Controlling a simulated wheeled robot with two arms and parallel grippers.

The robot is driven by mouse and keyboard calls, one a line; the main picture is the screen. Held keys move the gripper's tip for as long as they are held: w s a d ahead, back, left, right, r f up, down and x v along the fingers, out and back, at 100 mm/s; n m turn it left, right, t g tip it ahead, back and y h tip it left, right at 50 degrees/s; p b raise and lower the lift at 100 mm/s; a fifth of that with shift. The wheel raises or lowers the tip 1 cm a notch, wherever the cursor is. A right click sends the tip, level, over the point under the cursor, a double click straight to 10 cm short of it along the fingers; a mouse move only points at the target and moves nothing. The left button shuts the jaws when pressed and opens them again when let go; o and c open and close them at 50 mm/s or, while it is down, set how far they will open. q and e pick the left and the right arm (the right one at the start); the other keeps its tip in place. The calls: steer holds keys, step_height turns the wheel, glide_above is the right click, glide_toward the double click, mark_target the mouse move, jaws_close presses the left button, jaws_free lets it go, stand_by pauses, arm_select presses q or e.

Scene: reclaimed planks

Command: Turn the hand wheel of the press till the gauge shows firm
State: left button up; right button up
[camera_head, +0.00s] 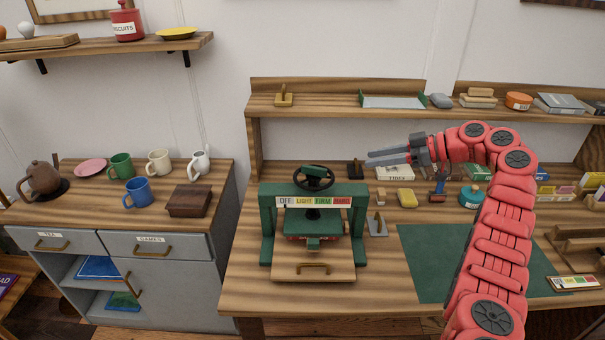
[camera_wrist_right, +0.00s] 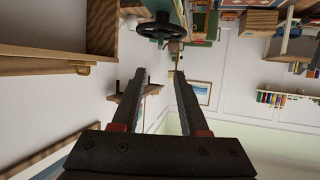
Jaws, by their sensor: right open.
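The press (camera_head: 358,225) is a green frame on the workbench, with a drawer-like wooden base and brass handle in front. Its black hand wheel (camera_head: 314,178) lies on top. The gauge (camera_head: 313,202) is a strip across the front beam with coloured fields, FIRM in green; I cannot make out where it points. My right gripper (camera_head: 369,158) is open and empty, to the right of the wheel and apart from it, its fingers pointing left. In the right wrist view the wheel (camera_wrist_right: 160,28) shows beyond the open fingertips (camera_wrist_right: 160,73). My left gripper is out of view.
A green mat (camera_head: 430,265) lies right of the press, partly behind my right arm. A shelf (camera_head: 330,112) runs behind. A cabinet with mugs (camera_head: 137,192) stands left.

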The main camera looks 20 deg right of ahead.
mark_target(314, 167)
steer(key=p+x, duration=0.4)
steer(key=x, duration=1.2)
steer(key=shift+a+r, duration=0.1)
steer(key=shift+a, duration=0.05)
steer(key=shift+w+a+f, duration=0.3)
steer(key=shift+a, duration=0.1)
jaws_close()
